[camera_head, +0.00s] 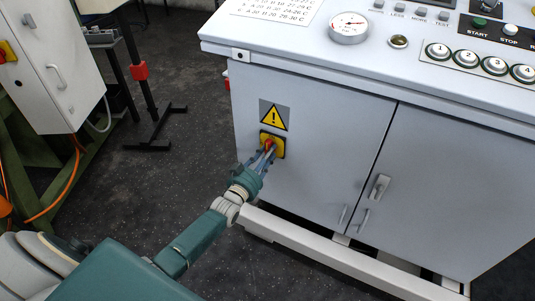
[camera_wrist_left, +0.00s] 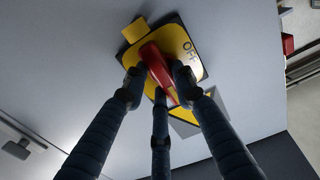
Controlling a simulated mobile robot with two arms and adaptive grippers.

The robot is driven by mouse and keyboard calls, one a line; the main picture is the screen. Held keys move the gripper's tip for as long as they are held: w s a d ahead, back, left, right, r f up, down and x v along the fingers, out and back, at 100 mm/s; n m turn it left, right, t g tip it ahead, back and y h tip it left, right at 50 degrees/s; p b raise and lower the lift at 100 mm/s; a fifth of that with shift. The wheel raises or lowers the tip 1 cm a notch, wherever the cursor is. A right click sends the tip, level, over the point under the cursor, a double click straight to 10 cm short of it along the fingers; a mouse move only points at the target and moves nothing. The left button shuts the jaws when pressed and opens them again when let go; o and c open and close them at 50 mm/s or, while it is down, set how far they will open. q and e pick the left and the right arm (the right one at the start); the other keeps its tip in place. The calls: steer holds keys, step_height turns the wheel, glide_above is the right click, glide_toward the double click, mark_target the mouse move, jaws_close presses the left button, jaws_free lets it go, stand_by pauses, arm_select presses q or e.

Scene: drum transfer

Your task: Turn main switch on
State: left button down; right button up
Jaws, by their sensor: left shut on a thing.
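The main switch (camera_head: 278,146) is a red handle on a yellow plate, on the front of the grey cabinet (camera_head: 310,105), below a yellow warning triangle (camera_head: 274,116). My left gripper (camera_head: 268,155) reaches it from the lower left, and its fingers cover part of it. In the left wrist view the red handle (camera_wrist_left: 157,72) lies tilted across the yellow plate. The fingers of my left gripper (camera_wrist_left: 158,82) are closed around the handle. The word OFF (camera_wrist_left: 188,46) shows on the plate, right of the handle. My right gripper is not in view.
The cabinet's top carries a gauge (camera_head: 348,27) and several numbered buttons (camera_head: 466,58). A door handle (camera_head: 378,187) sits to the right of the switch. A white rail (camera_head: 320,250) runs along the cabinet's foot. A white box (camera_head: 50,70) stands at the far left. Dark floor lies between.

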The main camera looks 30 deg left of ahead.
arm_select(q)
steer(key=shift+f, duration=0.1)
steer(key=c, duration=1.4)
jaws_free()
steer(key=s, duration=1.2)
